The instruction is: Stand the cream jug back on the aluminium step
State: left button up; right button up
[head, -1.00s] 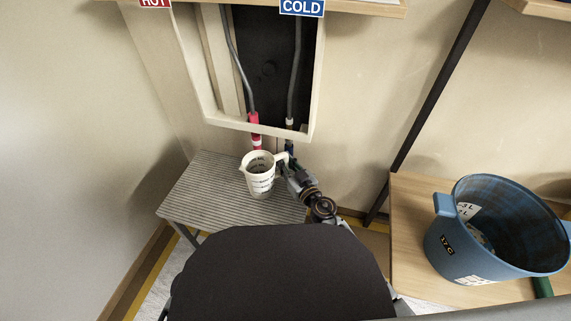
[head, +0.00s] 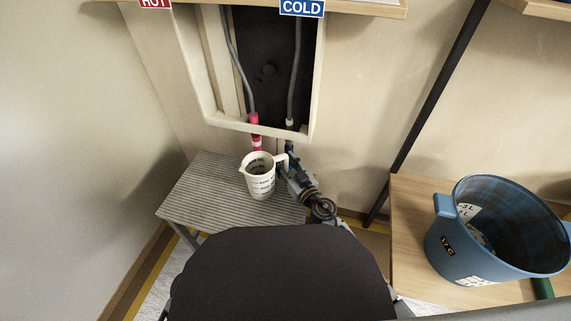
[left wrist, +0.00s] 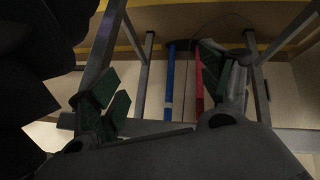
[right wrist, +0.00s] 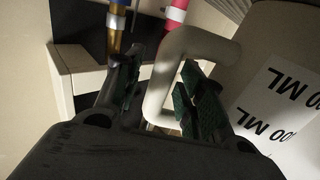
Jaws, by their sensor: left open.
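The cream jug (head: 261,183) is upright over the ribbed aluminium step (head: 200,190) in the head view, near the step's right side. Its spout points left and its handle right. I cannot tell whether its base touches the step. My right gripper (head: 287,168) is at the handle.
A red-ended hose (head: 254,130) and a dark hose (head: 290,125) hang from the wall recess behind the jug. A blue bucket (head: 460,245) stands on a wooden surface (head: 407,200) at right. A dark rounded shape covers the step's front.

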jog(key=shift+r, duration=0.15)
jog(key=shift+v, duration=6)
